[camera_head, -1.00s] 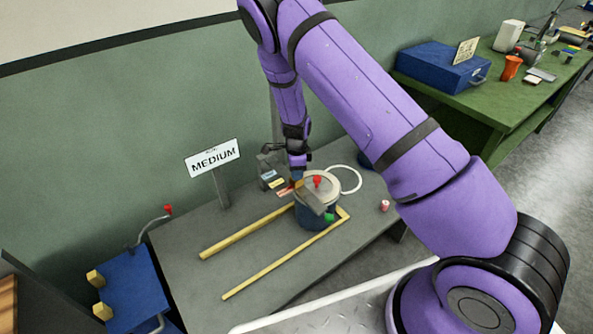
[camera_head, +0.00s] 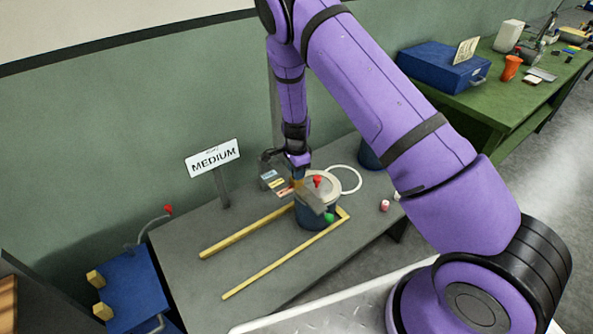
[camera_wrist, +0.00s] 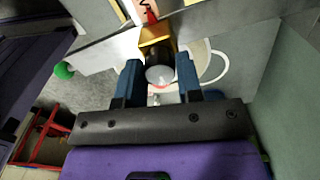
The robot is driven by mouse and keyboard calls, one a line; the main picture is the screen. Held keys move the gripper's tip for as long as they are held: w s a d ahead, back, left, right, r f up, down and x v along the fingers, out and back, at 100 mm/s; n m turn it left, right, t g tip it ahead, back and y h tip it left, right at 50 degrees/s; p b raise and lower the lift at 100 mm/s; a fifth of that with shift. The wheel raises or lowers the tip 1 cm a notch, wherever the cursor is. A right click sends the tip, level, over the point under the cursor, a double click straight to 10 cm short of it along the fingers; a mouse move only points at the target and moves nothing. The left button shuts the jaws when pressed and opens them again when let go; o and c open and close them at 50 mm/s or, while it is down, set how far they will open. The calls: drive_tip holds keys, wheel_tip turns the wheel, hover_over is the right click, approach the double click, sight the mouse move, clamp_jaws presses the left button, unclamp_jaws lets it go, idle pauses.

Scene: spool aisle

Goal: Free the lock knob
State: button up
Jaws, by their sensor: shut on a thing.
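A round drum (camera_head: 313,217) with a pale lid and dark blue side stands on the grey bench. My gripper (camera_head: 299,180) is at the drum's rear left edge. In the wrist view its blue fingers (camera_wrist: 159,82) are shut on a dark knob with a pale round cap (camera_wrist: 158,74). A gold block (camera_wrist: 156,38) lies just beyond the fingertips. The green ball also shows in the wrist view (camera_wrist: 63,70). The knob's lower part is hidden.
Yellow rails (camera_head: 285,264) run along the bench beside the drum. A white ring (camera_head: 346,180) and a pink cylinder (camera_head: 384,205) are to its right. A MEDIUM sign (camera_head: 212,158) stands behind left.

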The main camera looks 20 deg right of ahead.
drive_tip(key=o, duration=0.9)
drive_tip(key=shift+o, duration=0.2)
wheel_tip(320, 180, up, 11)
drive_tip(key=shift+f, duration=0.15)
